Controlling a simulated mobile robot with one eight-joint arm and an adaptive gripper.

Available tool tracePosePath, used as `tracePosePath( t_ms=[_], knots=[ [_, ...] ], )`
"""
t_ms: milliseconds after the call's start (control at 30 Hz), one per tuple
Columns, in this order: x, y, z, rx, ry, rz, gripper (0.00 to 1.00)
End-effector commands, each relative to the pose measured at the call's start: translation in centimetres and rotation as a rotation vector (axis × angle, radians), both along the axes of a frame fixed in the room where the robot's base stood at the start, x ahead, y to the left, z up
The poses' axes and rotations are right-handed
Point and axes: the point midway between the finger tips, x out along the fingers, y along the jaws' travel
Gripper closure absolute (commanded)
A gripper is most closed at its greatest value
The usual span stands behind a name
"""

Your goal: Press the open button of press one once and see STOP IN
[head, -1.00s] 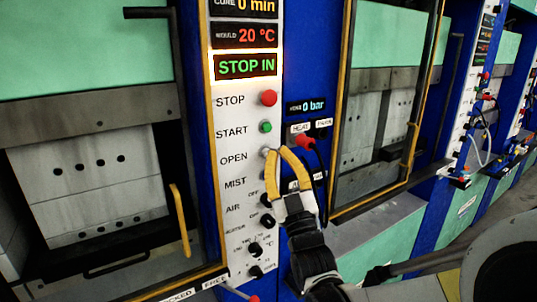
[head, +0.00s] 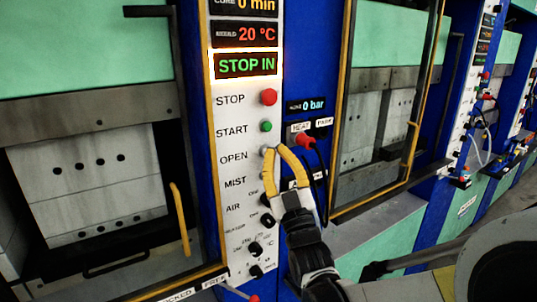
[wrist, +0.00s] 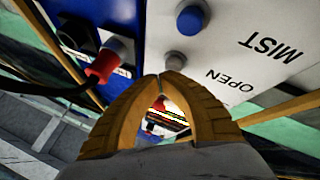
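The grey OPEN button (head: 264,152) is partly covered by my gripper (head: 272,150) in the head view. In the wrist view the grey button (wrist: 175,61) is right at the tips of my gripper (wrist: 160,76), slightly above and right of them. The yellow fingers are shut, tips together, with nothing between them. I cannot tell whether the tips touch the button.
A red STOP button (head: 269,97) and green START button (head: 266,126) sit above OPEN. A red plug (head: 306,141) with a black cable is close right of my fingers. A blue button (wrist: 192,19) sits beside MIST. More presses line the right.

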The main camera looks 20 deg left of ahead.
Motion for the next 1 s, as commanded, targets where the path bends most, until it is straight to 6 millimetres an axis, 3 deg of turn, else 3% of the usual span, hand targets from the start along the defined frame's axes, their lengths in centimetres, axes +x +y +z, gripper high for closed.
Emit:
tracePosePath(
  t_ms=[1000],
  knots=[
    [0.52, 0.61, -0.02, 0.0, 0.0, 0.0, 1.0]
  ],
)
